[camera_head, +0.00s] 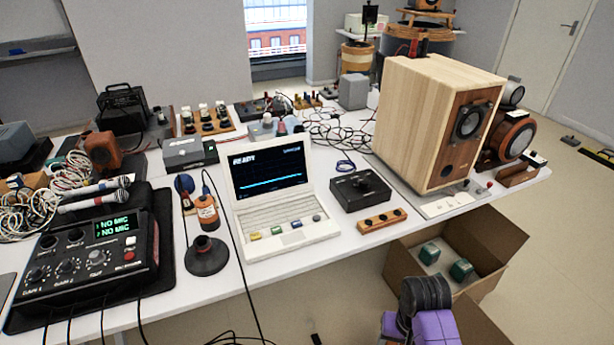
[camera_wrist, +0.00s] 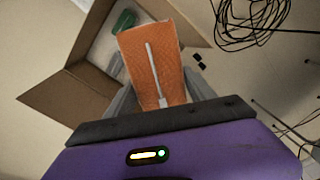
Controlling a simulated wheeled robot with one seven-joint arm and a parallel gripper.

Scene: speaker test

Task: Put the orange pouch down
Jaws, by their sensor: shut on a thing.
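The orange pouch (camera_wrist: 172,62) shows in the wrist view as a flat textured piece with a white stick-like strip on its face. My gripper (camera_wrist: 158,92) is shut on it, with a grey finger at either side of its lower part. In the head view my gripper (camera_head: 425,296) is at the lower right, in front of the open cardboard box; the pouch is hidden there. In the wrist view the pouch overlaps the edge of the box (camera_wrist: 68,97). I cannot tell its height above the floor.
The cardboard box (camera_head: 496,262) on the floor holds green-ended items (camera_head: 461,270). The white table (camera_head: 330,262) is crowded with a laptop (camera_head: 275,190), a mixer (camera_head: 85,262) and a wooden speaker (camera_head: 425,120). Black cables (camera_wrist: 250,22) lie on the floor. Floor at the right is mostly clear.

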